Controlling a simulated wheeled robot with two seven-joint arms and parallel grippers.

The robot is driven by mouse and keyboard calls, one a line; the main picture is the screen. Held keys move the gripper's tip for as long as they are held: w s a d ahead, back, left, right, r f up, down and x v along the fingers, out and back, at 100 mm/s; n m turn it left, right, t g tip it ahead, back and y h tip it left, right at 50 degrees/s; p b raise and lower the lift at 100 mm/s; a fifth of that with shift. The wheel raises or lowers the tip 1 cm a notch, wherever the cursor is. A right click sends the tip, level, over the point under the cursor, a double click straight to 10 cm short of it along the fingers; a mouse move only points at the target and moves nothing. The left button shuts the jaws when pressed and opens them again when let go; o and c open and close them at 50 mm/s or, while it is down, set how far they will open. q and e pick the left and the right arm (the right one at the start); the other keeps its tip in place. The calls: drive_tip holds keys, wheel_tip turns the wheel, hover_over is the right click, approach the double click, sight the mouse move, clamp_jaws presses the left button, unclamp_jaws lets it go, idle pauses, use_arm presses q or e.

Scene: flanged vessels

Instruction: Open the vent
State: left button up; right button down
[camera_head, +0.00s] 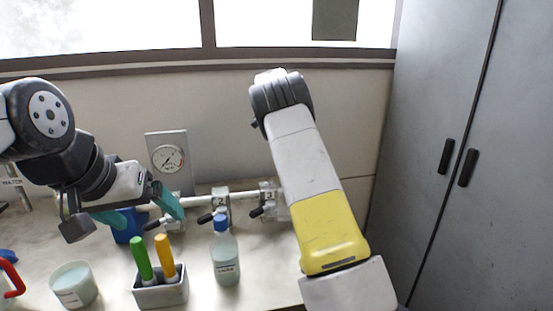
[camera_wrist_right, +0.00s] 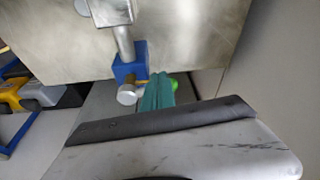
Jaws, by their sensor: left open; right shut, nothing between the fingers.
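In the head view a pale pipe (camera_head: 200,201) runs along the wall with several valves with black-tipped handles; one valve (camera_head: 221,197) is in the middle and another (camera_head: 268,192) is at its right. I cannot tell which is the vent. My left gripper (camera_head: 142,208) is open, its teal fingers apart in front of the pipe's left end. In the right wrist view my right gripper (camera_wrist_right: 158,92) is shut and empty. Its teal fingers are close beside a blue block (camera_wrist_right: 130,69) with a silver knob (camera_wrist_right: 127,94); contact cannot be told.
A round gauge (camera_head: 168,158) is above the pipe. A labelled bottle (camera_head: 225,258), a white holder (camera_head: 162,291) with green and yellow handles, and a white jar (camera_head: 73,284) stand in front. A red handle (camera_head: 12,276) is far left. Grey cabinets (camera_head: 460,110) close off the right.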

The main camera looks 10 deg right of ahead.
drive_tip(key=shift+w+d, duration=0.2)
drive_tip(key=shift+d, duration=0.2)
drive_tip(key=shift+w+d, duration=0.1)
drive_tip(key=shift+d, duration=0.1)
idle(0.4)
